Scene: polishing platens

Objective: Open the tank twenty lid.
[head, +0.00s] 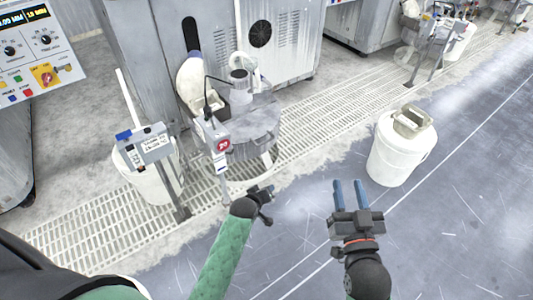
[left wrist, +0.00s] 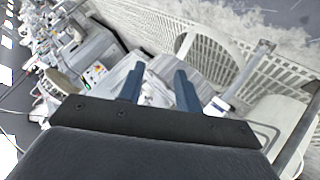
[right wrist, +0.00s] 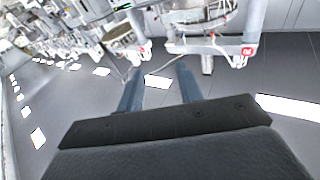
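No readable tank number shows, so I cannot tell which vessel is tank twenty. A round grey tank (head: 255,128) stands on the floor grating in the head view, with a red-marked box (head: 212,140) at its front. A white round tub (head: 400,155) with a grey handled piece on top (head: 410,122) stands alone at the right. My right gripper (head: 349,183) is open and empty, left of and nearer than this tub. My left gripper (head: 265,192) is in front of the grey tank; its fingers show apart and empty in the left wrist view (left wrist: 159,72).
A white bucket (head: 150,178) with a label box (head: 143,145) stands left of the grey tank. A control panel (head: 38,55) is at upper left. Grey machine cabinets (head: 285,40) line the back. The dark floor (head: 460,220) at right is clear.

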